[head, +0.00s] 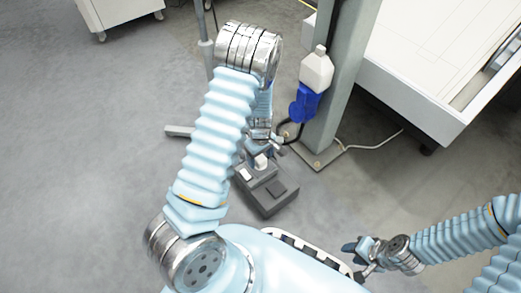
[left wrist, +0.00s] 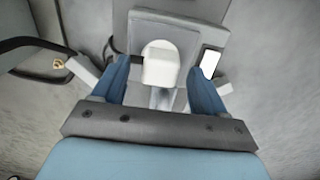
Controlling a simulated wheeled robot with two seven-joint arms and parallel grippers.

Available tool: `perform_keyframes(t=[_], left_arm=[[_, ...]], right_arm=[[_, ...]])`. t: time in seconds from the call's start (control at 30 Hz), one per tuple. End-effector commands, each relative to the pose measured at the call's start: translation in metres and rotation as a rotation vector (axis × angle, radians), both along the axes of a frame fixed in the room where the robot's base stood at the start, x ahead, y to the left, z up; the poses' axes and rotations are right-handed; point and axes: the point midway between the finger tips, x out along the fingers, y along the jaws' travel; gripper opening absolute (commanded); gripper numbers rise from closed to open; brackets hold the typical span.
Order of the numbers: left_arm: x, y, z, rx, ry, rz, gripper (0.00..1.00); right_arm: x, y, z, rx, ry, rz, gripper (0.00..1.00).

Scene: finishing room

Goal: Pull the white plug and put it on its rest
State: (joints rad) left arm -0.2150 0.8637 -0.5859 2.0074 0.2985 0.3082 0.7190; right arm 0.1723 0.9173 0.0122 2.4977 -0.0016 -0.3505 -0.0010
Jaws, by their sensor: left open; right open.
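A white, round-topped piece that looks like the white plug (left wrist: 160,65) stands on a grey unit (left wrist: 178,22) in the left wrist view. The white piece (head: 261,162) also shows in the head view, on the low grey unit (head: 268,205). My left gripper (left wrist: 163,88) is open, with one blue finger on each side of it and gaps on both sides. A white pad (left wrist: 210,63) lies to the right of it. I cannot tell which part is the rest. My right gripper (head: 361,258) is open and empty at the lower right of the head view.
A grey post (head: 345,70) carries a blue connector (head: 305,104) with a white bottle-shaped body (head: 317,70). A black cable (head: 287,128) loops below it. A white bench (head: 410,95) stands right; a white cabinet (head: 117,12) stands far left. The left floor is clear.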

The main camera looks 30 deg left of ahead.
Motion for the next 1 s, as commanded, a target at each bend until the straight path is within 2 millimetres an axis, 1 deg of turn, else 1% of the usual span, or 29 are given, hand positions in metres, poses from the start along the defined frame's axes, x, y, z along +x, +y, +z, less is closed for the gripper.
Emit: perform_keyframes(t=[0.03,0.13,0.43,0.47,0.6,0.77,0.9,0.93,1.0], left_arm=[[-0.0003,0.0005,-0.0071,-0.001,0.001,0.001,0.72],[-0.0003,-0.0002,-0.0130,-0.001,0.001,0.000,0.72],[-0.0001,-0.0002,-0.0149,0.000,0.000,-0.001,0.72],[-0.0002,-0.0001,-0.0148,0.000,0.000,0.000,0.71],[-0.0002,-0.0001,-0.0148,0.000,0.000,0.000,0.49],[-0.0003,-0.0001,-0.0147,0.000,0.000,0.000,0.25],[-0.0002,-0.0001,-0.0147,0.000,0.000,-0.001,0.23],[-0.0002,-0.0001,-0.0147,0.000,0.000,-0.001,0.50],[-0.0002,-0.0001,-0.0147,0.000,0.000,-0.001,0.39]], right_arm=[[0.0001,-0.0001,-0.0033,0.000,-0.001,0.000,0.43],[0.0002,-0.0002,-0.0045,0.000,-0.001,0.000,0.43],[0.0002,-0.0002,-0.0045,0.000,-0.001,0.000,0.43],[0.0002,-0.0002,-0.0045,0.000,-0.001,0.000,0.43],[0.0003,-0.0001,-0.0045,0.000,-0.001,0.000,0.43],[0.0003,-0.0001,-0.0045,0.000,-0.001,0.000,0.43],[0.0003,-0.0001,-0.0045,0.000,-0.001,0.000,0.43],[0.0003,-0.0001,-0.0045,0.000,-0.001,0.000,0.43],[0.0003,-0.0001,-0.0045,0.000,-0.001,0.000,0.43]])
